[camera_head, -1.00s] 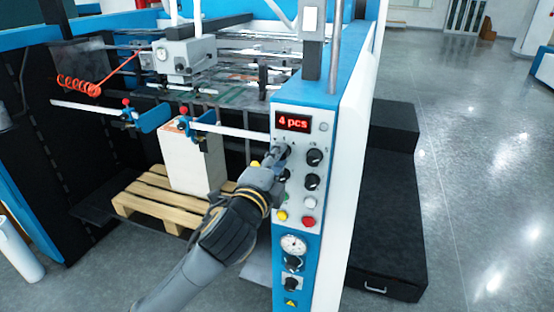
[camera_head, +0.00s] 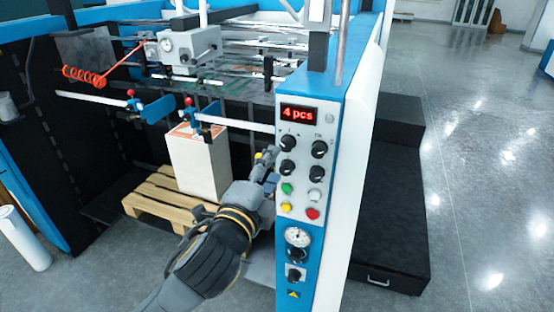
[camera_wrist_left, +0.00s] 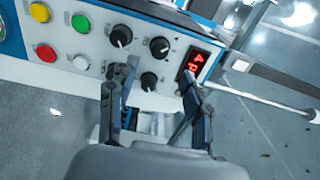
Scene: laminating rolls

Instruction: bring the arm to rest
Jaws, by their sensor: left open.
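My left gripper (camera_head: 268,168) is in front of the machine's control panel (camera_head: 303,230), at the panel's left edge in the head view. In the left wrist view the left gripper (camera_wrist_left: 158,85) has its two fingers spread apart with nothing between them. Beyond the fingers are black knobs, among them a knob (camera_wrist_left: 149,81) seen between the fingertips. The red display (camera_head: 300,113) reads "4 pcs" above the knobs. My right gripper is not in view.
A paper stack (camera_head: 198,165) stands on a wooden pallet (camera_head: 150,203) inside the machine, left of my arm. Black steps (camera_head: 390,240) stand to the panel's right. Grey floor (camera_head: 480,200) is clear at right.

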